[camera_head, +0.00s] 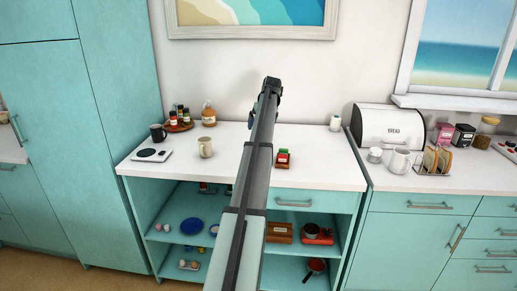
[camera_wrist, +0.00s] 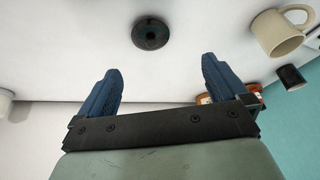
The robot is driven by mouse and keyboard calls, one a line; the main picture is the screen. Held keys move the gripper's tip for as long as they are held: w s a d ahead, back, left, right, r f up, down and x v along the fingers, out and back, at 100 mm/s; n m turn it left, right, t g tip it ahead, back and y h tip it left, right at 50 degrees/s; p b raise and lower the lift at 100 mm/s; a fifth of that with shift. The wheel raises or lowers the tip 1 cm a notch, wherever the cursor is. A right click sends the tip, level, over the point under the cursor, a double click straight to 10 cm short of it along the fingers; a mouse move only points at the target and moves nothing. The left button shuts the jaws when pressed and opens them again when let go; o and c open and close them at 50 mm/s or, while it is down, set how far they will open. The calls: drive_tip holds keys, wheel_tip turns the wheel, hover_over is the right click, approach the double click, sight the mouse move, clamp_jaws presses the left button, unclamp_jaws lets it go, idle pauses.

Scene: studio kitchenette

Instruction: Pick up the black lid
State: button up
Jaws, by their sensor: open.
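The black lid (camera_wrist: 151,33) is a dark, round disc with a raised middle. In the wrist view it lies flat on the white counter, beyond my fingertips and roughly between their lines. My gripper (camera_wrist: 160,65) has two blue fingers spread wide apart with nothing between them. In the head view my gripper (camera_head: 268,93) is above the counter's back part, at the far end of my arm. I cannot make out the lid there; my arm covers the middle of the counter.
A beige mug (camera_wrist: 277,36) and a black mug (camera_wrist: 290,76) show at the right of the wrist view. On the counter (camera_head: 325,170) stand a scale (camera_head: 151,155), a condiment tray (camera_head: 181,127) and a red-and-green item (camera_head: 283,158). The counter around the lid is clear.

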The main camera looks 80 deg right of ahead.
drive_tip(key=x, duration=0.2)
drive_tip(key=s+x, duration=0.1)
drive_tip(key=x, duration=0.5)
drive_tip(key=shift+s+d, duration=0.25)
drive_tip(key=shift+d, duration=0.1)
drive_tip(key=shift+d+x, duration=0.2)
drive_tip(key=shift+x, duration=2.6)
drive_tip(key=shift+s+r, duration=0.1)
drive_tip(key=c, duration=0.9)
drive_tip(key=shift+c, duration=0.2)
